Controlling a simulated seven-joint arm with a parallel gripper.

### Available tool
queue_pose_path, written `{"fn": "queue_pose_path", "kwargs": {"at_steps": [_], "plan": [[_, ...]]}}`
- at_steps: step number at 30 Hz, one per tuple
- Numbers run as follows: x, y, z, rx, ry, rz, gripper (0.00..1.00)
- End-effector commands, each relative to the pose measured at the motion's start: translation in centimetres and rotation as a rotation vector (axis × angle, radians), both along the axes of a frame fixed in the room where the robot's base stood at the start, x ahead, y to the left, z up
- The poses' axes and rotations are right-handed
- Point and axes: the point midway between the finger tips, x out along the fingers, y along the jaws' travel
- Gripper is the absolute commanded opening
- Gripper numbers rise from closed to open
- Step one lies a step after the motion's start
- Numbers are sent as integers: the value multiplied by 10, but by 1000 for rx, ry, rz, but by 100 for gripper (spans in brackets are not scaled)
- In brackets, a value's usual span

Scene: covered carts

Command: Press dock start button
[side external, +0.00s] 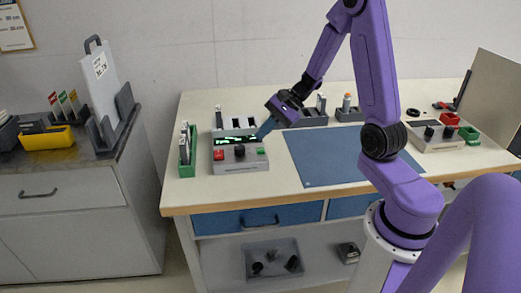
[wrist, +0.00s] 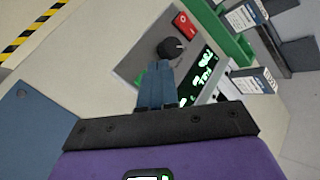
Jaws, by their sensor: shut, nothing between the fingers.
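The grey dock unit (side external: 240,163) sits on the left part of the bench, with a red button (side external: 218,155), a black knob (side external: 240,151) and a green button (side external: 261,151) along its front. A lit display (side external: 238,140) is behind them. My gripper (side external: 263,134) is shut and empty, its blue fingers pointing down at the right end of the unit, near the green button. In the wrist view my fingertips (wrist: 157,64) are beside the knob (wrist: 170,48), with the red button (wrist: 184,24) beyond. Contact cannot be told.
A green rack (side external: 187,152) stands left of the unit, and slotted grey holders (side external: 236,126) stand behind it. A blue mat (side external: 325,157) lies to the right, its top clear. Another control unit (side external: 435,137) with red and green bins is at the far right.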

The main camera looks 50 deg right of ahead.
Motion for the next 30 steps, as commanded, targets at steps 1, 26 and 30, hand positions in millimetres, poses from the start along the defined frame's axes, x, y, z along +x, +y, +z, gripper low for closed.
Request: {"fn": "queue_pose_path", "kwargs": {"at_steps": [1, 26, 30], "plan": [[0, 0, -5, 2, 3, -2, 0], [0, 0, -19, 0, 0, 0, 0], [0, 0, -19, 0, 0, 0, 0]]}}
